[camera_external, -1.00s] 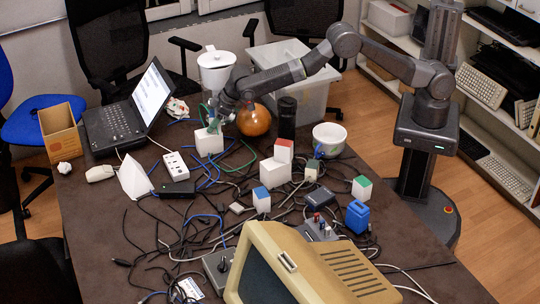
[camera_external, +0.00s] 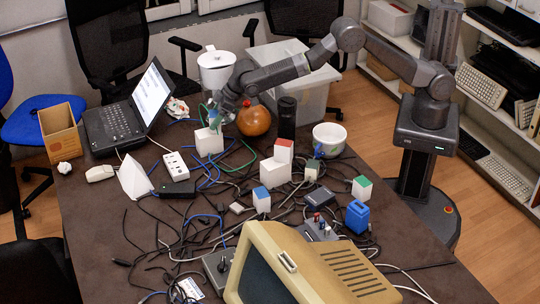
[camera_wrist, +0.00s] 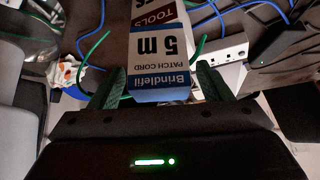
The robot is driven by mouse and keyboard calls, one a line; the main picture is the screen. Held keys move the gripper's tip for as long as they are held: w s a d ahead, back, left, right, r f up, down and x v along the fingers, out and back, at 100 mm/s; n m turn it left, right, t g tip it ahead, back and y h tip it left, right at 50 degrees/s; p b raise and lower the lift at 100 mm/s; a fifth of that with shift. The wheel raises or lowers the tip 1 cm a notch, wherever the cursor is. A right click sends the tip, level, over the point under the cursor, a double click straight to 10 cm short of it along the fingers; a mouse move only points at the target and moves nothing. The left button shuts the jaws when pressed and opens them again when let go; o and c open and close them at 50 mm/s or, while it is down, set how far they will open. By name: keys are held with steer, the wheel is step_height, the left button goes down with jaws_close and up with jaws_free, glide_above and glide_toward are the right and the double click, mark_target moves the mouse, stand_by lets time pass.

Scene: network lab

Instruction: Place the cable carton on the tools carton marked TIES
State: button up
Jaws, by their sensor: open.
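In the wrist view the cable carton (camera_wrist: 160,48), white with a blue band and marked PATCH CORD 5 m, is between my gripper's (camera_wrist: 161,85) two green fingers. The fingers are open, with narrow gaps beside it. Beyond its lower edge shows the tools carton (camera_wrist: 152,15), with a dark red TOOLS band and lettering ending in ES. The cable carton appears to stand on it. In the external view my gripper (camera_external: 214,121) is above the white tools carton (camera_external: 209,143) and mostly hides the cable carton.
A brown round pot (camera_external: 254,121) and a white lidded container (camera_external: 216,70) stand close by. A power strip (camera_external: 175,167) and many cables lie in front. White cartons with a red top (camera_external: 284,149) stand to the right. A laptop (camera_external: 122,118) is at left.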

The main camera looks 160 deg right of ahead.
steer(key=b+v, duration=0.1)
steer(key=v, duration=0.8)
steer(key=shift+r, duration=0.35)
steer(key=shift+o, duration=0.2)
steer(key=shift+s+a, duration=0.1)
steer(key=shift+a, duration=0.05)
